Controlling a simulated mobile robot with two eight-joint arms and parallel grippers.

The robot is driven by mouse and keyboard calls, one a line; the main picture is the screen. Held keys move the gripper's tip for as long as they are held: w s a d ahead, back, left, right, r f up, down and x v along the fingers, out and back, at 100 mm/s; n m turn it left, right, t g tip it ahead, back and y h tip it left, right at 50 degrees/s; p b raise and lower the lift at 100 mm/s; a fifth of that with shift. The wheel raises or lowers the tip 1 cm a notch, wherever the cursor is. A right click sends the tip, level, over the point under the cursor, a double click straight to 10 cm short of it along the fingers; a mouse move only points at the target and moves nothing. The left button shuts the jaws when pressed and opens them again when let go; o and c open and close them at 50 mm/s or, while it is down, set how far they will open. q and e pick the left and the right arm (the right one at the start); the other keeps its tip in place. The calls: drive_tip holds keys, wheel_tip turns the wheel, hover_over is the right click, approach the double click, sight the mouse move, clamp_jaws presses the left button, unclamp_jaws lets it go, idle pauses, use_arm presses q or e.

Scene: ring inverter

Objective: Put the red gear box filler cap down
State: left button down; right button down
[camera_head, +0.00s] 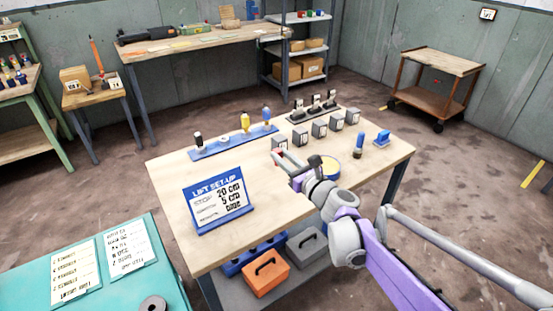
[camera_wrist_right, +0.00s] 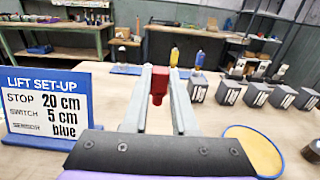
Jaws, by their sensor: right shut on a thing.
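The red gear box filler cap (camera_wrist_right: 158,84) is a small red piece with a narrower lower end, seen in the right wrist view. My right gripper (camera_head: 283,159) is shut on it, with the cap held between the two grey fingers above the light wooden table (camera_head: 170,178). I cannot tell how high above the table the cap is. In the head view the cap is too small to make out. My left gripper is not in view.
A blue LIFT SET-UP sign (camera_head: 219,203) stands at the table's left. A blue rack (camera_head: 232,143) with several upright pieces lies at the back. Several grey blocks (camera_wrist_right: 228,92) stand in a row to the right. A yellow, blue-rimmed disc (camera_wrist_right: 255,150) lies near the gripper.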

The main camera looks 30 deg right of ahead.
drive_tip(key=f, duration=0.2)
drive_tip(key=f+b, duration=0.1)
drive_tip(key=f, duration=0.2)
drive_tip(key=shift+s+d, duration=0.2)
drive_tip(key=shift+f+b, duration=0.7)
drive_tip(key=shift+f, duration=1.5)
drive_tip(key=shift+f, duration=0.15)
drive_tip(key=c, duration=0.7)
unclamp_jaws()
drive_tip(key=shift+w, duration=0.1)
drive_tip(key=shift+r, duration=0.25)
drive_tip(key=s, duration=0.8)
drive_tip(key=s+d, duration=0.1)
drive_tip(key=s, duration=0.3)
drive_tip(key=shift+f+p, duration=0.1)
drive_tip(key=shift+p, duration=0.3)
